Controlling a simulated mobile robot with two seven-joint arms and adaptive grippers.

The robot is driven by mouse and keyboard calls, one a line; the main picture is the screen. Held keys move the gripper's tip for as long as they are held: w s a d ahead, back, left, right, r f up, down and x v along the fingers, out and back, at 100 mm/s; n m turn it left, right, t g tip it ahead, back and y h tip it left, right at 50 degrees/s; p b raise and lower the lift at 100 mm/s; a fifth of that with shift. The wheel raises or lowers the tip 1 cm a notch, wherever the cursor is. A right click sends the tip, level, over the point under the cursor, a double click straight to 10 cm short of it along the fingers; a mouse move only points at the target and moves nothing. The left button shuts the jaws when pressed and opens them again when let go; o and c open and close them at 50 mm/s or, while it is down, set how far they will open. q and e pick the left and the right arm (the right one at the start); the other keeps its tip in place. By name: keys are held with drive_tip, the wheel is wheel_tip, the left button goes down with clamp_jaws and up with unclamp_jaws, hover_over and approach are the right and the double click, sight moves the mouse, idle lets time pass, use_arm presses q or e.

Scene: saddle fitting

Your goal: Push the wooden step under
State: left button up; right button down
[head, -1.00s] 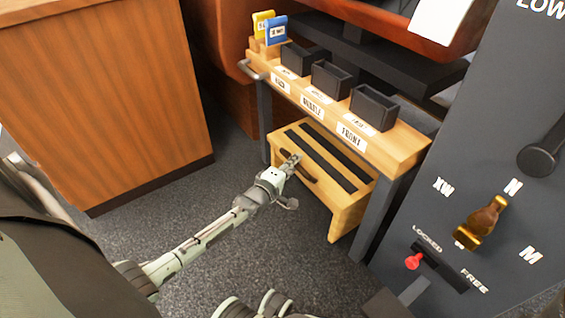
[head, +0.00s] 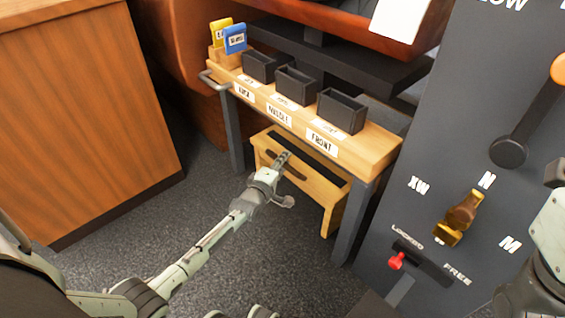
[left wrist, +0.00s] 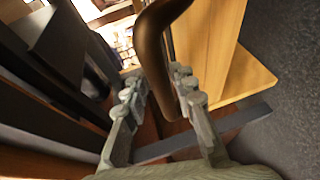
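The wooden step (head: 308,189) is light wood with dark tread strips. It stands on the carpet, largely beneath the wooden bench (head: 378,152), with its front edge still showing in the head view. My left gripper (head: 284,157) is at the step's front, on its dark brown handle (head: 296,176). The exact contact is partly hidden. Part of my right arm shows at the right edge of the head view; its gripper does not show.
Bench legs (head: 347,222) flank the step. Black bins (head: 342,110) and blue and yellow cards (head: 235,39) stand on the bench. A wooden cabinet (head: 90,110) is at left, a grey lever panel (head: 440,160) at right. Carpet before the step is clear.

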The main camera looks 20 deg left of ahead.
use_arm(q)
drive_tip(key=shift+s, duration=0.5)
drive_tip(key=s+r, duration=0.2)
drive_tip(key=s, duration=0.9)
drive_tip(key=shift+w+r, duration=0.1)
